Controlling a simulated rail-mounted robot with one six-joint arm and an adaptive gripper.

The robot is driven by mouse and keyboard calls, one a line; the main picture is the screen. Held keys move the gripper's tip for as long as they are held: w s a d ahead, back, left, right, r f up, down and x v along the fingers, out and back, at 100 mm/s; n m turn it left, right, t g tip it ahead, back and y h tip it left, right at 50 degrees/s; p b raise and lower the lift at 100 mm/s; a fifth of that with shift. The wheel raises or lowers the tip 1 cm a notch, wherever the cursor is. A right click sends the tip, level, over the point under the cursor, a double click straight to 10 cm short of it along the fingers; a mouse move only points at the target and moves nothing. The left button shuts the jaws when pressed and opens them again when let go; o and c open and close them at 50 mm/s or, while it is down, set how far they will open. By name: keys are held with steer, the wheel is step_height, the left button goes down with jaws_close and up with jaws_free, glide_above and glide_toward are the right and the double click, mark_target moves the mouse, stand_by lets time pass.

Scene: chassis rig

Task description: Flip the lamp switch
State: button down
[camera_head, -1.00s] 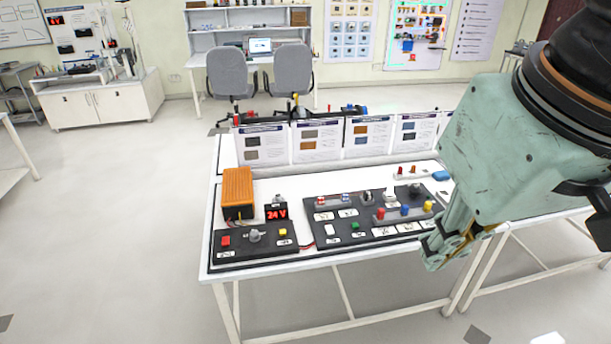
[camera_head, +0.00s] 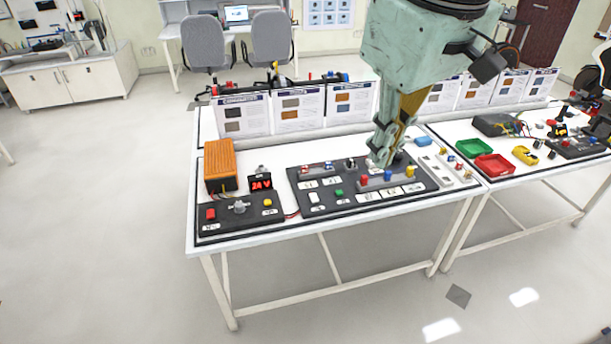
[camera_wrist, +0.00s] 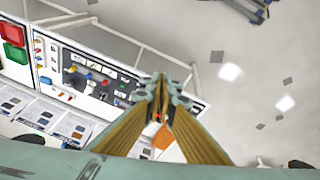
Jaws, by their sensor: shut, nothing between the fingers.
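The wide black control panel (camera_head: 365,204) lies on the white table and carries several small controls. Among them are a white switch (camera_head: 315,198), a green button (camera_head: 339,193) and a row of red, blue and yellow knobs. Which control is the lamp switch I cannot tell; the labels are too small to read. My gripper (camera_head: 378,160) is shut and empty, pointing down over the back of this panel and hiding part of it. In the wrist view my gripper (camera_wrist: 160,84) also shows closed, with the panel (camera_wrist: 120,80) beyond it.
Left of the panel stand an orange power box (camera_head: 220,165), a red 24 V display (camera_head: 261,183) and a smaller black panel (camera_head: 238,215). Paper cards (camera_head: 298,106) stand behind. A green tray (camera_head: 474,147) and a red tray (camera_head: 495,164) lie to the right. The table's front strip is clear.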

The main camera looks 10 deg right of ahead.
steer(key=w+f+n, duration=0.4)
steer(key=w, duration=1)
steer(key=n+g+b, duration=0.2)
steer(key=n+g, duration=0.1)
steer(key=n, duration=0.8)
glide_above(315, 199)
step_height(315, 199, down, 31)
steer(key=shift+f, duration=0.2)
steer(key=shift+f+b, duration=1.15)
steer(key=shift+f, duration=5.8)
steer(key=shift+s+f, duration=0.1)
